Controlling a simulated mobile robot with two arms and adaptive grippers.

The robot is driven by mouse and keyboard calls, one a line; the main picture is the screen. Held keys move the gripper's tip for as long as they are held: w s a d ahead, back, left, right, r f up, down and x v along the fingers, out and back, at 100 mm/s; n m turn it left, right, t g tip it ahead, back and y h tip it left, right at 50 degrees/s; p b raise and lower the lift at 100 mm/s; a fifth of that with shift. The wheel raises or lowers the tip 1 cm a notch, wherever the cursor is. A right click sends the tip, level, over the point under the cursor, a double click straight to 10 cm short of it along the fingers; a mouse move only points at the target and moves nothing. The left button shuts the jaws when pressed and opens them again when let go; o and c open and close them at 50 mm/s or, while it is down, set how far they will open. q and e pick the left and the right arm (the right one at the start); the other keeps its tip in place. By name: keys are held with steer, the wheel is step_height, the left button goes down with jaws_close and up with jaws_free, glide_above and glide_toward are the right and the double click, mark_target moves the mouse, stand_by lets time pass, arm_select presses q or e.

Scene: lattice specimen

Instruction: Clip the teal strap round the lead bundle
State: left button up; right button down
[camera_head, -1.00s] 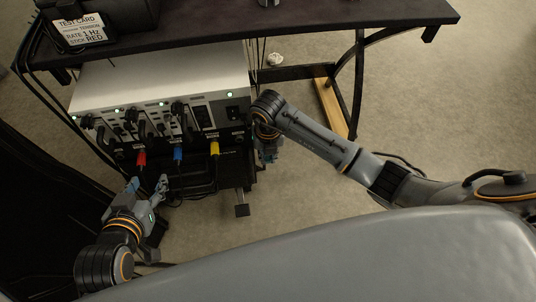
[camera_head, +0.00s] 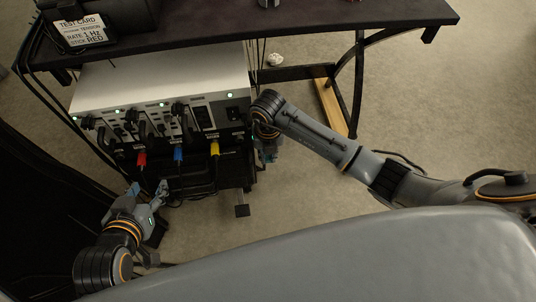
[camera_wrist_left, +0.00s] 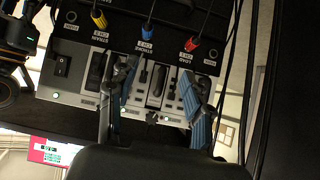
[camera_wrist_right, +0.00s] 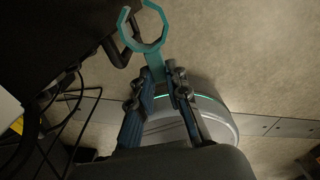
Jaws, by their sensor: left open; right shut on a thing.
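The teal strap (camera_wrist_right: 163,38) is a C-shaped clip with a short stem, its gap facing up in the right wrist view. My right gripper (camera_wrist_right: 168,74) is shut on the stem; in the head view this gripper (camera_head: 267,154) hangs beside the instrument's right end. The leads run from the red plug (camera_head: 141,158), blue plug (camera_head: 178,154) and yellow plug (camera_head: 214,149); their lower run is dark and hard to make out. My left gripper (camera_head: 149,191) is open below the red plug. In the left wrist view its fingers (camera_wrist_left: 157,72) are apart, with nothing clearly between them.
The instrument box (camera_head: 160,80) stands under a dark table (camera_head: 250,30). A black panel lies at the left. Black cables hang at the left of the instrument. A table leg (camera_head: 358,85) stands at the right. The floor (camera_head: 300,200) front right is bare.

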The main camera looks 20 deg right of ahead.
arm_select(q)
steer(key=shift+w+d+r+t+h, duration=0.15)
steer(key=shift+w+d+r+t, duration=0.1)
steer(key=shift+w+r+t, duration=0.25)
steer(key=shift+w+d+r+t+h, duration=0.15)
steer(key=shift+w+d+r+t, duration=0.1)
steer(key=shift+w+r+t, duration=0.25)
arm_select(e)
steer(key=shift+w+d, duration=0.15)
steer(key=shift+w, duration=0.7)
arm_select(q)
steer(key=shift+b, duration=0.3)
steer(key=shift+w+d+r+t, duration=0.15)
steer(key=shift+w+r+t, duration=0.15)
steer(key=shift+r, duration=0.15)
steer(key=shift+w+d+r+t, duration=0.1)
steer(key=shift+w+r+t, duration=0.15)
steer(key=shift+r, duration=0.2)
arm_select(e)
steer(key=shift+w, duration=0.4)
arm_select(q)
steer(key=shift+w+d+r+h, duration=0.1)
steer(key=shift+w+r+h, duration=0.05)
steer(key=shift+r+h, duration=0.2)
arm_select(e)
steer(key=shift+w+d+r, duration=0.1)
steer(key=shift+w, duration=0.2)
steer(key=c, duration=1.2)
jaws_free()
